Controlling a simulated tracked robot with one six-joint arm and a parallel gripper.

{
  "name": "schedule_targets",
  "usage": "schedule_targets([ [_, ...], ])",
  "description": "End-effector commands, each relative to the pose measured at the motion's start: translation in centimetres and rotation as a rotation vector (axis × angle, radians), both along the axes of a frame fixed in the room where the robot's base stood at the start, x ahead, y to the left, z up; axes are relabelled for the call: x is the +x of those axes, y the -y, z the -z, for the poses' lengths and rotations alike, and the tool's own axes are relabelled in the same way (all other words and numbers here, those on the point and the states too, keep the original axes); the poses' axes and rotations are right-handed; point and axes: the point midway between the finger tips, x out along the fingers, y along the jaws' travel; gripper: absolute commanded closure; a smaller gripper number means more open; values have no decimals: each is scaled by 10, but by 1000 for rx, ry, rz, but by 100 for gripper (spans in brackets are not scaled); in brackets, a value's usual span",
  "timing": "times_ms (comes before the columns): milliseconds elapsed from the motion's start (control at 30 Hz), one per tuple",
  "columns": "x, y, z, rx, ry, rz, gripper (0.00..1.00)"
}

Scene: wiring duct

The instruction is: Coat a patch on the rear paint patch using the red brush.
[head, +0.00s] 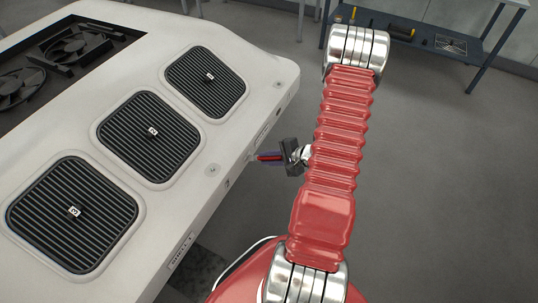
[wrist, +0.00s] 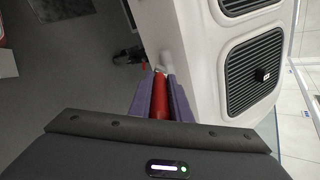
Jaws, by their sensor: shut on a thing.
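My gripper (head: 264,156) is beside the side wall of the white duct, with its fingers pointing at that wall. In the wrist view its two purple fingers (wrist: 159,88) are closed around the red brush (wrist: 159,100). The brush's pale tip (wrist: 161,63) appears near the white wall; I cannot tell whether it touches. In the head view only a thin red strip of the brush (head: 269,157) shows between the fingers. I cannot make out the rear paint patch in either view.
The white duct (head: 222,203) fills the left, with three dark vent grilles (head: 150,136) and open fan bays (head: 72,47) on top. A blue-grey bench (head: 460,47) with tools stands at the back right. The grey floor right of my arm is clear.

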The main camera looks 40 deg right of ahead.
Motion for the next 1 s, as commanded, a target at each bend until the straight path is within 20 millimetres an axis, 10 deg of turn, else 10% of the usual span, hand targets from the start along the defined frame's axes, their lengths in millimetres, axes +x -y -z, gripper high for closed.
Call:
schedule_targets([
  [1000,-12,-35,0,1,0,1,100],
])
